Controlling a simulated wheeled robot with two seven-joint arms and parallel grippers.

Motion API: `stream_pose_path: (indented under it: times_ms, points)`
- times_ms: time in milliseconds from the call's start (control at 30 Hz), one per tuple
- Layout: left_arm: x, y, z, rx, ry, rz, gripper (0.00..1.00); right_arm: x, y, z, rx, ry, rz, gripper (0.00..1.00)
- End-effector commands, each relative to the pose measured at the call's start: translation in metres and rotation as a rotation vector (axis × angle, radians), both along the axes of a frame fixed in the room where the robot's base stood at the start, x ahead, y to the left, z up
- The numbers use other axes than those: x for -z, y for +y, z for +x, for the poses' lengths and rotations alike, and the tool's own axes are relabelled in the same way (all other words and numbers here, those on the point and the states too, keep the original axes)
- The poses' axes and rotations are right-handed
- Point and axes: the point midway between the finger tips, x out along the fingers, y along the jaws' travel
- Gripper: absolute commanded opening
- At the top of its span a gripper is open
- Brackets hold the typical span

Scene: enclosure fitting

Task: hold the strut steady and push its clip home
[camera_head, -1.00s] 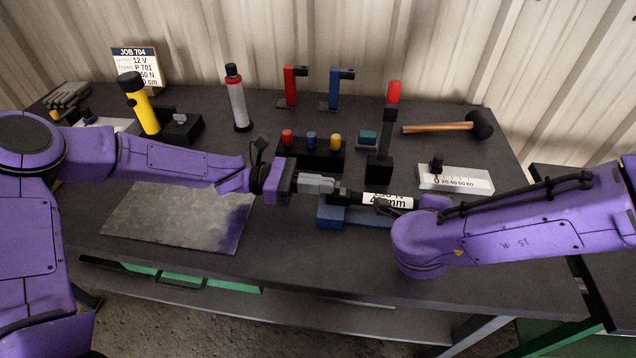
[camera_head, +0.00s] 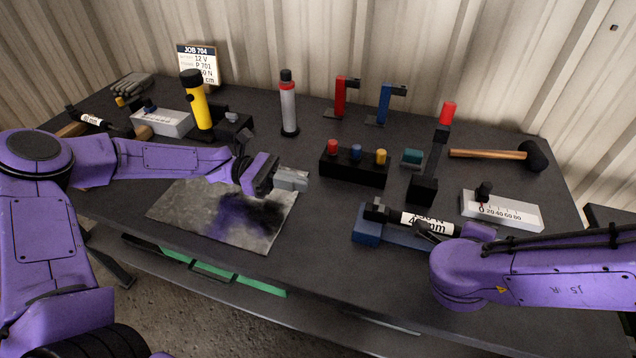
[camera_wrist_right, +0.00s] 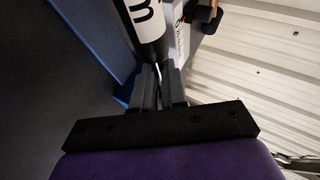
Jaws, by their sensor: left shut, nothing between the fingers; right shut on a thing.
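The strut (camera_head: 425,222) is a dark rod with a white printed label, lying level over a blue block (camera_head: 366,234). A black end fitting (camera_head: 376,212) sits at its left end; I cannot tell how the clip is seated. My right gripper is shut on the strut near its right end; the arm partly hides this in the head view.
A grey metal sheet (camera_head: 190,215) lies below my left gripper. A black block with coloured knobs (camera_head: 355,170) and a black stand with a red top (camera_head: 425,188) are behind the strut. A white gauge box (camera_head: 502,213) stands right. Another labelled strut (camera_head: 92,120) lies far left.

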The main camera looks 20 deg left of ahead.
Motion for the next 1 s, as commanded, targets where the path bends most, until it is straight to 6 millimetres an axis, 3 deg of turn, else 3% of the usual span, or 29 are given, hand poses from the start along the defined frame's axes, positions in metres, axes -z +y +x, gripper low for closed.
stream_pose_path:
  times_ms: [200, 233, 300, 667, 1000]
  points:
    - [0.000, 0.000, 0.000, 0.000, 0.000, 0.000, 0.00, 0.000, 0.000, 0.000, 0.000, -0.001, 0.001, 0.00]
    - [0.000, 0.000, 0.000, 0.000, 0.000, 0.000, 0.00, 0.000, 0.000, 0.000, 0.000, -0.001, 0.001, 0.22]
    - [0.000, 0.000, 0.000, 0.000, -0.001, 0.000, 0.00, 0.000, 0.000, 0.000, 0.000, -0.001, 0.001, 0.42]
    - [0.000, -0.001, 0.000, 0.000, -0.001, 0.000, 0.00, -0.005, 0.003, -0.005, -0.001, -0.002, 0.001, 0.42]
    - [0.000, -0.001, 0.000, 0.000, -0.001, 0.000, 0.00, -0.046, 0.029, -0.069, -0.002, -0.003, 0.000, 0.42]
